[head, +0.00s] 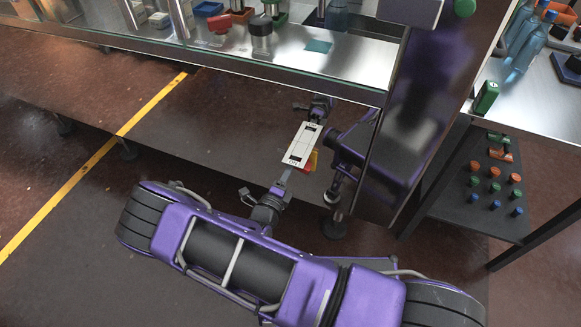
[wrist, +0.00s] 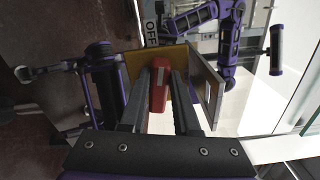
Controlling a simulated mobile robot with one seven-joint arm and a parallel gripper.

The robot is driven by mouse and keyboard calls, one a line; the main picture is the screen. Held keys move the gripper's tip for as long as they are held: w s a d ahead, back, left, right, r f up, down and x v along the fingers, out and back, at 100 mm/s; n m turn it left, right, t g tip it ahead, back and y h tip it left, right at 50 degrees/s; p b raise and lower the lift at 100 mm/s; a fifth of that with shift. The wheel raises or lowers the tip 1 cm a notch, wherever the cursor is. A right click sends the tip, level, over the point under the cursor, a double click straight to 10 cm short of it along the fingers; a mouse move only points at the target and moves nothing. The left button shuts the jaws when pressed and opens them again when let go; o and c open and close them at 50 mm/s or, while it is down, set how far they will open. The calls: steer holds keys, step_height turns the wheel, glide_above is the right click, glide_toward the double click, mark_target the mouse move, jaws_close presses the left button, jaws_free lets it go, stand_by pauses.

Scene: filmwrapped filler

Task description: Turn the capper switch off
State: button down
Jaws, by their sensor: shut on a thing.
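The capper switch has a long white plate (head: 301,144) with dark slots and small lettering, seen in the head view below the bench edge. Yellow and red parts show just under the plate. A red switch lever (wrist: 160,88) lies between the two dark fingers of my gripper (wrist: 166,92). My gripper is shut on this lever. Which position the lever is in cannot be told.
The metal and glass bench (head: 345,62) runs above the switch and holds jars and coloured parts. A dark lower shelf (head: 452,210) with several coloured knobs stands at the right. The floor is marked by a yellow line (head: 98,160).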

steer(key=shift+f+n, duration=0.25)
steer(key=shift+n, duration=0.85)
steer(key=c, duration=0.6)
jaws_free()
steer(key=shift+c, duration=0.2)
steer(key=v, duration=1.7)
steer(key=shift+s, duration=0.2)
steer(key=shift+a+r, duration=0.1)
steer(key=shift+r, duration=0.05)
